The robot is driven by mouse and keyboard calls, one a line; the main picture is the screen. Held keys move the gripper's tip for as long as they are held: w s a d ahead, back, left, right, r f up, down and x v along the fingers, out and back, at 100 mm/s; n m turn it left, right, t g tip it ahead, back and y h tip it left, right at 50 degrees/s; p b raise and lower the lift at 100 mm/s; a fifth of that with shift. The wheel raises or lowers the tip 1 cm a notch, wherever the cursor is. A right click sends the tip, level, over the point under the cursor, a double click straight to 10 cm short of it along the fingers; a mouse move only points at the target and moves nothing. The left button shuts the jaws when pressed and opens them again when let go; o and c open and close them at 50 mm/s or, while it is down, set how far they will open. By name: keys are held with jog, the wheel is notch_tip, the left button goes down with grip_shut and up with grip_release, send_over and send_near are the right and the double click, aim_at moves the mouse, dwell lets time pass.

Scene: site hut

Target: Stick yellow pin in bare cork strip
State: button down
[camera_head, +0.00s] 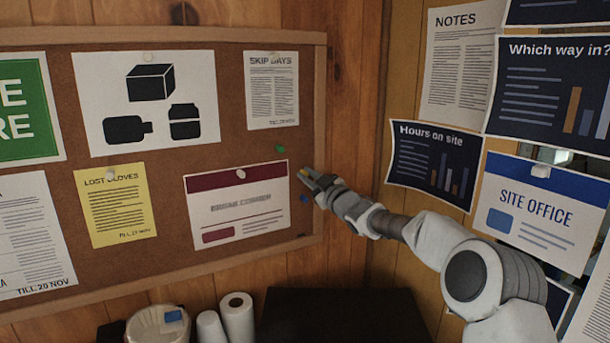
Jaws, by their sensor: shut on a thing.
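My gripper (309,178) is at the right side of the corkboard (228,105), in front of its right edge. It is shut on the yellow pin (304,173), which shows as a small yellow spot at the fingertips. I cannot tell whether the pin touches the cork. Bare cork strip (306,110) runs down the board's right side, between the papers and the wooden frame. A green pin (280,149) and a blue pin (304,198) stick in the cork near my gripper, one above left and one just below.
The "SKIP DAYS" sheet (272,90) hangs above, and the maroon-topped notice (238,205) is left of my gripper. A wooden frame (320,90) rims the board. Posters such as "Hours on site" (433,163) cover the right wall. Paper rolls (237,318) and a dark box (345,315) stand below.

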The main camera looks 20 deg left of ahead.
dwell(0.6)
jog(key=c, duration=0.8)
grip_release()
jog(key=shift+a, duration=0.1)
jog(key=b+v, duration=0.5)
jog(key=v, duration=1.2)
jog(key=shift+s+d, duration=0.1)
jog(key=shift+d, duration=0.25)
